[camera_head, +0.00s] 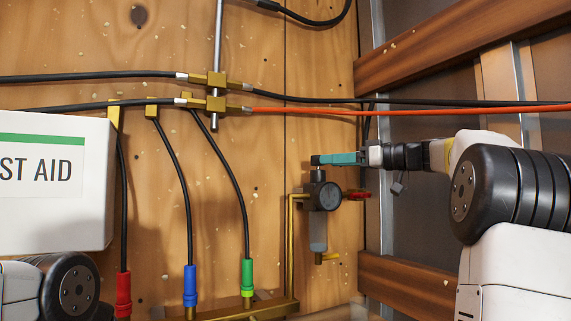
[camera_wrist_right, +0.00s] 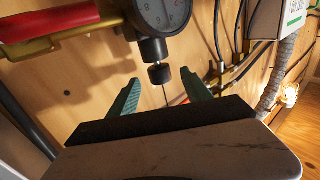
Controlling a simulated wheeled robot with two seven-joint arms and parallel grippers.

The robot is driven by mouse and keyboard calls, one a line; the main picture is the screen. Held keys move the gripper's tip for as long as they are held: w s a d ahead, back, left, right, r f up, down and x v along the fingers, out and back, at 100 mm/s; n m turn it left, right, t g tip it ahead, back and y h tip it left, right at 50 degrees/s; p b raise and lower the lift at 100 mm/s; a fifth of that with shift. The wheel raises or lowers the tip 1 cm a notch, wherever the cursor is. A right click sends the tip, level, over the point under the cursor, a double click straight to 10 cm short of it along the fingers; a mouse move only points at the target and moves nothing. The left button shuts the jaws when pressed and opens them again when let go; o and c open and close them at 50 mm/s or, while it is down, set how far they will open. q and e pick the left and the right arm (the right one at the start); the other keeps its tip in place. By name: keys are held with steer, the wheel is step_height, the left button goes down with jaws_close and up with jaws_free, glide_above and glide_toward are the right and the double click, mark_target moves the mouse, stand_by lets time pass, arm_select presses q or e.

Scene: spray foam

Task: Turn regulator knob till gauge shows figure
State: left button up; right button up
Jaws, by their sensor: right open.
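The regulator (camera_head: 318,177) stands on brass piping against the plywood wall, with a dark round gauge (camera_head: 328,197).
A red valve handle (camera_head: 358,195) is right of the gauge. Blue (camera_head: 190,285), green (camera_head: 247,275) and red (camera_head: 123,287) hose fittings stand to the left. A white first aid box (camera_head: 50,205) is at far left. Black and orange hoses cross above.

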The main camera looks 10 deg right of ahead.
steer(key=x, duration=0.8)
steer(key=shift+w+a, duration=0.15)
steer(key=shift+w, duration=0.05)
